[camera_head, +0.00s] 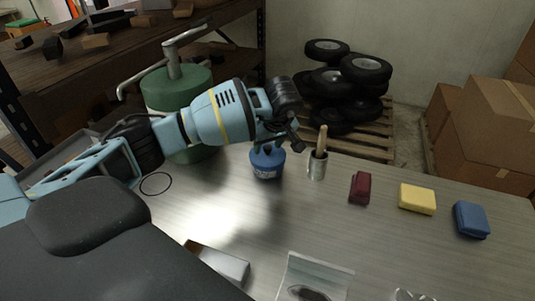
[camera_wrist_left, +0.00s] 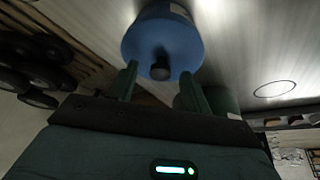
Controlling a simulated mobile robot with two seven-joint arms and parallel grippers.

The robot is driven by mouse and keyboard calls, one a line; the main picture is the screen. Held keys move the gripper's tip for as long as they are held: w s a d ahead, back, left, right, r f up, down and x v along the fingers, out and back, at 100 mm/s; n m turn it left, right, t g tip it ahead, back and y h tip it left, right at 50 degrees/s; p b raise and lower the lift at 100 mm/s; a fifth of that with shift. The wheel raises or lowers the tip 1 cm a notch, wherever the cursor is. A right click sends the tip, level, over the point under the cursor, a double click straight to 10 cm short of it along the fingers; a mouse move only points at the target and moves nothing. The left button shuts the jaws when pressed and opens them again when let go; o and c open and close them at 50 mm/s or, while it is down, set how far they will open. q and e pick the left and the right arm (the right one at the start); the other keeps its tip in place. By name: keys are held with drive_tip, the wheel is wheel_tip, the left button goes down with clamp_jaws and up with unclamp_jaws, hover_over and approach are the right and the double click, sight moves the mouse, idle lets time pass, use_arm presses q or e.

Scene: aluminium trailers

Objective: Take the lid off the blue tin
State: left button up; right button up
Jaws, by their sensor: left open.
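The blue tin (camera_head: 267,163) stands upright on the metal table, with its lid on and a dark knob on top. In the left wrist view the blue lid (camera_wrist_left: 162,40) fills the top middle, and its black knob (camera_wrist_left: 160,70) points towards me. My left gripper (camera_head: 280,146) is just above the tin in the head view. In the left wrist view its two green fingers (camera_wrist_left: 161,84) are apart, one on each side of the knob, with visible gaps. The gripper is open and holds nothing. My right gripper is in neither view.
A metal cup with a wooden-handled tool (camera_head: 317,166) stands close right of the tin. Red (camera_head: 360,188), yellow (camera_head: 417,199) and blue (camera_head: 471,219) blocks lie further right. A green tank (camera_head: 165,97) stands behind my left arm. A black ring (camera_head: 155,184) lies left.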

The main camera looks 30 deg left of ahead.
sight(269, 147)
use_arm(q)
clamp_jaws()
drive_tip(key=shift+r, duration=0.1)
drive_tip(key=shift+r, duration=0.5)
wheel_tip(269, 147, up, 2)
drive_tip(key=shift+r, duration=0.25)
drive_tip(key=s+d, duration=0.3)
drive_tip(key=s, duration=0.4)
drive_tip(key=s+d+r, duration=0.1)
drive_tip(key=s+d, duration=0.2)
drive_tip(key=s, duration=0.4)
drive_tip(key=shift+s+d+r, duration=0.15)
drive_tip(key=shift+s+d, duration=0.05)
drive_tip(key=shift+s, duration=0.2)
